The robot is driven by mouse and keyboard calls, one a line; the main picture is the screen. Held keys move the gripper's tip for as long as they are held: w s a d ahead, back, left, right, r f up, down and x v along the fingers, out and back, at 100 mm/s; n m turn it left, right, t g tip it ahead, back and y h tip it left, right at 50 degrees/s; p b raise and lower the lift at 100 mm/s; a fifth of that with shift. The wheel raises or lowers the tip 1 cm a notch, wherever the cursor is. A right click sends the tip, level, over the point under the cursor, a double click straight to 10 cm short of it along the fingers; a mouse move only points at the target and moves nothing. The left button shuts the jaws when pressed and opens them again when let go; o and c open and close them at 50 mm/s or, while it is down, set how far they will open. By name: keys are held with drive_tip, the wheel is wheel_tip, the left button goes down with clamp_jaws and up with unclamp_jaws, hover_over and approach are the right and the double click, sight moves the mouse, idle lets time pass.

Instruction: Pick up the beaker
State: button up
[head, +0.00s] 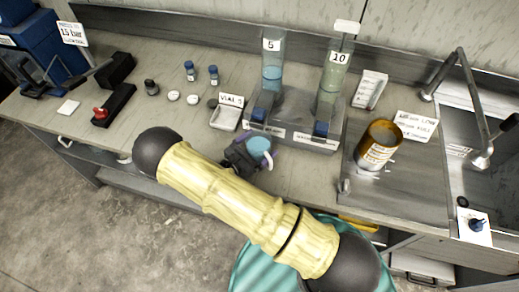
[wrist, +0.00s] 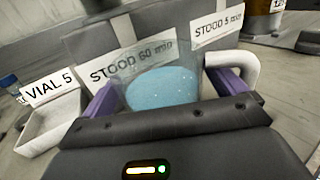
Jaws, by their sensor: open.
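The beaker (head: 259,146) is a small clear vessel with pale blue liquid, standing on the bench in front of the grey stand. In the wrist view, the beaker (wrist: 162,88) sits between the two purple fingers. My gripper (head: 255,149) is open, with one finger on each side of the beaker; it also shows in the wrist view (wrist: 166,97). I cannot tell whether either finger touches the glass. The beaker's lower part is hidden by the gripper body in the wrist view.
Right behind is the grey stand (head: 295,105) with tall cylinders marked 5 and 10. A white tray (head: 225,117) labelled VIAL 5 is close on the left. Small vials (head: 213,75) stand farther back left.

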drive_tip(key=shift+d, duration=0.1)
drive_tip(key=shift+w, duration=0.1)
drive_tip(key=c, duration=0.9)
drive_tip(key=shift+s+r+b, duration=0.2)
drive_tip(key=shift+r+b, duration=0.15)
drive_tip(key=shift+b, duration=0.3)
wheel_tip(320, 180, up, 6)
drive_tip(key=b, duration=0.2)
drive_tip(key=s+a+b, duration=0.1)
drive_tip(key=s+a, duration=0.1)
drive_tip(key=s, duration=0.4)
drive_tip(key=s+a+b, duration=0.1)
drive_tip(key=s+a, duration=0.1)
drive_tip(key=s, duration=0.4)
drive_tip(key=s+a+b, duration=0.2)
drive_tip(key=s, duration=0.4)
drive_tip(key=shift+s+a+r, duration=0.2)
drive_tip(key=shift+s+a, duration=0.05)
drive_tip(key=shift+a, duration=0.15)
drive_tip(key=shift+w, duration=0.15)
